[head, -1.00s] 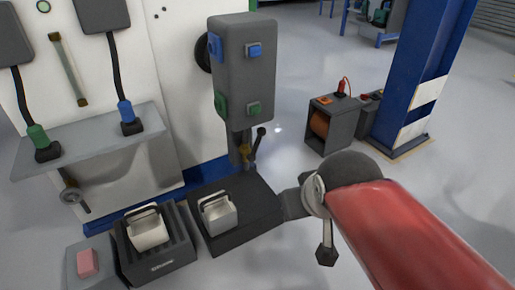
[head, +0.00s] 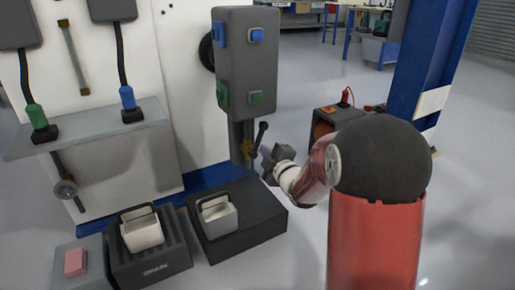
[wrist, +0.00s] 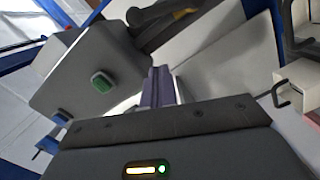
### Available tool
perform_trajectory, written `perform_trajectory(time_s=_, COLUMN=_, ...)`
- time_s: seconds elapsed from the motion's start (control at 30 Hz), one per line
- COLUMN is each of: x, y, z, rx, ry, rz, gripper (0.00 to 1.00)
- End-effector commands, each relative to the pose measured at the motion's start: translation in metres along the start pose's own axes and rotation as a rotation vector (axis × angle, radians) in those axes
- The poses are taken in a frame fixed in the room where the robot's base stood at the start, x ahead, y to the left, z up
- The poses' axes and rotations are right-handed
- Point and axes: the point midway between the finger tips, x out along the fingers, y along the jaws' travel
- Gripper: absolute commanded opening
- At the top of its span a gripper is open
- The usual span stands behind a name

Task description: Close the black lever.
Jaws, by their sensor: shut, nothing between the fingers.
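The black lever (head: 260,138) slants up and to the right from a yellow valve body (head: 246,149), under the grey control box. It has a rounded tip. My gripper (head: 265,153) is shut and empty, just right of the lever in the head view; whether it touches the lever cannot be told. In the wrist view my shut fingers (wrist: 160,86) point up the picture, towards the dark lever (wrist: 150,14) and the yellow valve part (wrist: 184,12) at the top edge.
The grey control box (head: 248,58) with blue and green buttons hangs above the lever; it also shows in the wrist view (wrist: 72,80). Below stand a black block (head: 258,222) with a white-grey bin (head: 217,217) and a dark tray with another bin (head: 142,232). A blue post (head: 425,70) rises at right.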

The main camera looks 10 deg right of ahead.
Motion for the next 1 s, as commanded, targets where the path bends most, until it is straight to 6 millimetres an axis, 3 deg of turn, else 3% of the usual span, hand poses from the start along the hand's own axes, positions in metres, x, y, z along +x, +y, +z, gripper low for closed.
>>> perform_trajectory(time_s=0.1, x=0.005, y=-0.008, z=0.002, rx=-0.026, ry=0.032, rz=0.018, gripper=0.0)
perform_trajectory(time_s=0.57, x=0.009, y=-0.008, z=0.001, rx=-0.031, ry=0.04, rz=0.023, gripper=0.0)
perform_trajectory(time_s=0.77, x=0.037, y=-0.007, z=0.001, rx=-0.03, ry=0.04, rz=0.023, gripper=0.0)
perform_trajectory(time_s=1.0, x=0.09, y=-0.006, z=-0.002, rx=-0.03, ry=0.041, rz=0.024, gripper=0.0)
